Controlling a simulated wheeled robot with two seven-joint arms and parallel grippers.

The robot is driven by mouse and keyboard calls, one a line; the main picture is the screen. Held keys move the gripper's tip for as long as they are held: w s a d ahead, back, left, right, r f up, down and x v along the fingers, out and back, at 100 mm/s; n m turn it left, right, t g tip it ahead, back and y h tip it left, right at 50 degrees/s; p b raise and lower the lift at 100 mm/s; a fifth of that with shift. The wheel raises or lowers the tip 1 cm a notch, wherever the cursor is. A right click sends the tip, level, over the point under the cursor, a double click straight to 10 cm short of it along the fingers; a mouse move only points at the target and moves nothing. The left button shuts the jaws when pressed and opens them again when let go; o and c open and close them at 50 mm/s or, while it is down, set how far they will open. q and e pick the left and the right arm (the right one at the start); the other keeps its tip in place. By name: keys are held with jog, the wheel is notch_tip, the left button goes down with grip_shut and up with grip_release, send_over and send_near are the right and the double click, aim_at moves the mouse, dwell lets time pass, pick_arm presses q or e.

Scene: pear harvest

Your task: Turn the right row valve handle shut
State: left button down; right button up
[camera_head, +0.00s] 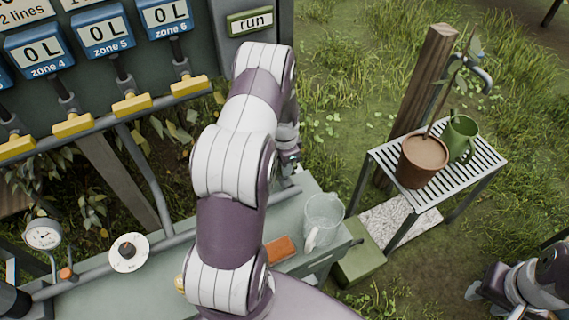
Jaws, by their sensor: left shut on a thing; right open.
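My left arm rises through the middle of the view, and its gripper (289,160) points down close above the right end of a grey pipe (284,197). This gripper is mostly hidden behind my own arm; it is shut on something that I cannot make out. No right row valve handle shows clearly there. Several yellow bar handles sit in a line along the panel's lower edge, the rightmost (190,85) under the zone 6 sign. My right gripper (478,291) is open and empty at the lower right edge, far from the pipe.
A green bench top (100,283) carries a pressure gauge (43,235), a round white dial (128,252), a clear jug (323,215) and an orange-brown block (280,250). Grass lies beyond.

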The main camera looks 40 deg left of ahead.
pick_arm(q)
jog(key=shift+w+r, duration=0.1)
jog(key=c, duration=1)
grip_release()
jog(key=shift+o, duration=0.2)
notch_tip(320, 180, up, 13)
jog(key=b, duration=0.2)
jog(key=shift+f, duration=0.2)
